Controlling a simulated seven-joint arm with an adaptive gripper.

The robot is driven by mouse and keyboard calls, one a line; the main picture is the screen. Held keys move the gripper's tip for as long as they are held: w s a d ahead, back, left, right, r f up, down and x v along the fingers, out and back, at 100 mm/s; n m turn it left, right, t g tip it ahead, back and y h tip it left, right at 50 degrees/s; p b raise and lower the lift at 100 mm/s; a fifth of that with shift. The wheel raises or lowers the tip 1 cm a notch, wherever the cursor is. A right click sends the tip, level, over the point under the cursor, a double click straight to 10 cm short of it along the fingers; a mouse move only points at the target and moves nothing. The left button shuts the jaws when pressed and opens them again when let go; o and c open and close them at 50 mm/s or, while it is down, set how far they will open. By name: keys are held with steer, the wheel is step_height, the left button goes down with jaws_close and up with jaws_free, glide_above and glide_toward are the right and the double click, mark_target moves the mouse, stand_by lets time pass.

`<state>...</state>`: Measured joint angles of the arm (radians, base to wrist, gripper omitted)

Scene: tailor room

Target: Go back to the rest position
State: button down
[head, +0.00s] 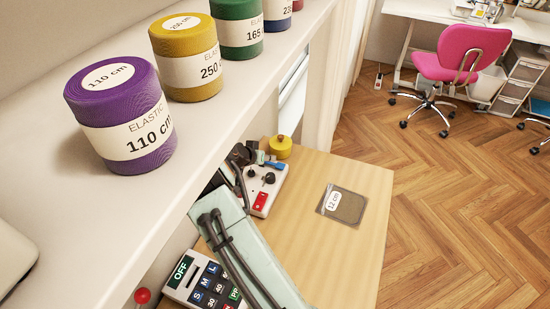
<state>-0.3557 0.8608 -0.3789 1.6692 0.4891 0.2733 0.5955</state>
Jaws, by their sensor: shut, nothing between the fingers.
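My pale green arm (245,255), with black cables along it, reaches up from the bottom of the head view. It passes over the wooden table and goes partly behind the shelf edge. Dark parts (238,157) show beyond it by a white control box; I cannot tell whether they are my gripper. The finger tips cannot be made out. Nothing is seen being held.
A white shelf (80,225) carries a purple elastic roll (120,115), a yellow one (187,57) and a green one (238,25). The wooden table (340,250) holds a 12 cm pouch (350,210), a white control box (272,195) and a keypad (195,278).

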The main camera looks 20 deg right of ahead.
steer(key=shift+s+a+r, duration=0.15)
steer(key=shift+r, duration=0.05)
stand_by(0.4)
